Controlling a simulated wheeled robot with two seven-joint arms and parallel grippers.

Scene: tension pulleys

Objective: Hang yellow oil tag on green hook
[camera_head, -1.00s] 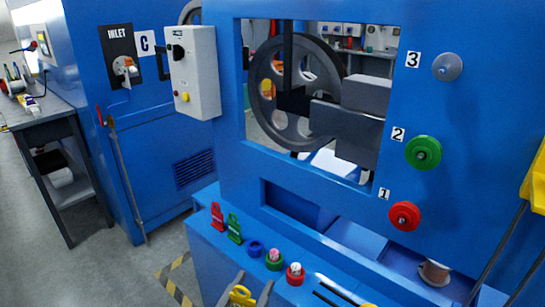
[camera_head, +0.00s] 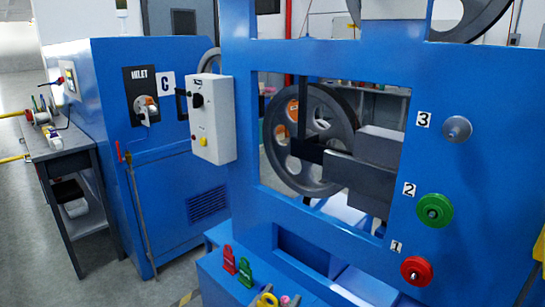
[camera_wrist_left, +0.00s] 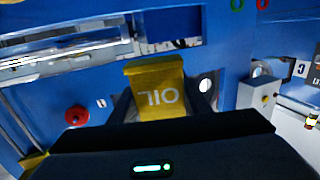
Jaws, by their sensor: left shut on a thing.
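The yellow tag marked OIL (camera_wrist_left: 158,88) is held between the dark fingers of my left gripper (camera_wrist_left: 165,105) in the left wrist view, its lettering upside down. In the head view only the tips of my left gripper (camera_head: 276,300) show at the bottom edge, with a bit of the yellow tag (camera_head: 266,300) between them. My right gripper is not in view.
A red tag (camera_head: 229,260) and a green tag (camera_head: 245,272) stand on the blue ledge. Red, green and grey pulleys (camera_head: 433,210) sit on the blue panel at right. A white control box (camera_head: 211,120) juts out at left of the window opening.

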